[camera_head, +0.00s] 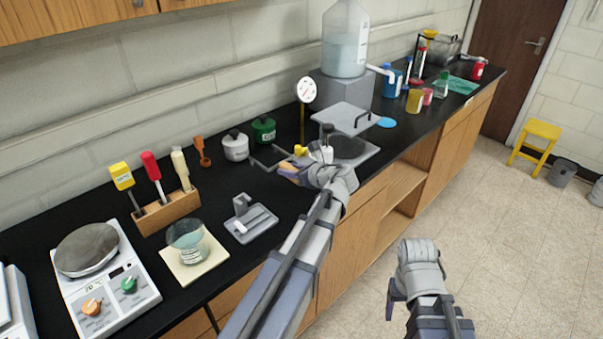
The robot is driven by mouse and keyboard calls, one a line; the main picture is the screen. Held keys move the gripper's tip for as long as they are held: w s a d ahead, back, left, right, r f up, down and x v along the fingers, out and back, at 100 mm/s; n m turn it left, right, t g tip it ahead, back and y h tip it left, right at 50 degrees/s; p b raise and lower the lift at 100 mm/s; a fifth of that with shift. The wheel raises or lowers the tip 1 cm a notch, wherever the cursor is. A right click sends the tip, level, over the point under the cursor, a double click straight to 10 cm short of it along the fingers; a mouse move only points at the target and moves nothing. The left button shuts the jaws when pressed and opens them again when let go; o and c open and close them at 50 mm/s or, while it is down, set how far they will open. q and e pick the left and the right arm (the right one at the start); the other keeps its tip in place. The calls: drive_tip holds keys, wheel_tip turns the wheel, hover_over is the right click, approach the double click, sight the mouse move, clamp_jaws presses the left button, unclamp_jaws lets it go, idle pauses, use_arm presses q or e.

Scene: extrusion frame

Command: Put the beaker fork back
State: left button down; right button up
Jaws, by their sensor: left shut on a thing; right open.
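The beaker fork (266,161) shows as thin dark metal prongs reaching left from my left gripper (291,171). My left gripper is shut on the fork above the black bench top, and the hand hides the fork's handle. A small grey metal stand (251,224) with an upright post lies on the bench, left of and nearer than the gripper. My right gripper (396,290) is low at the right, over the floor in front of the cabinets, and is open. Nothing shows in it.
A beaker (187,240) stands on a pale tile (205,270). A wooden rack (167,212) holds several tools. A hot plate (125,295) is at left. White (235,147) and green (264,131) pots stand behind the fork. A large bottle (345,45) and plates are beyond.

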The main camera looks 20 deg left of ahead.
sight(290, 195)
use_arm(q)
drive_tip(key=shift+f+b, duration=3.4)
drive_tip(key=shift+f+b, duration=0.6)
drive_tip(key=shift+f, duration=0.05)
drive_tip(key=shift+c, duration=2.2)
unclamp_jaws()
drive_tip(key=p+v, duration=0.2)
drive_tip(key=v, duration=0.4)
drive_tip(key=shift+d+r+p, duration=0.25)
drive_tip(key=shift+r+p, duration=0.05)
drive_tip(key=shift+p, duration=0.05)
drive_tip(key=shift+s+d+r, duration=0.15)
drive_tip(key=shift+s+d, duration=0.15)
drive_tip(key=shift+d, duration=0.25)
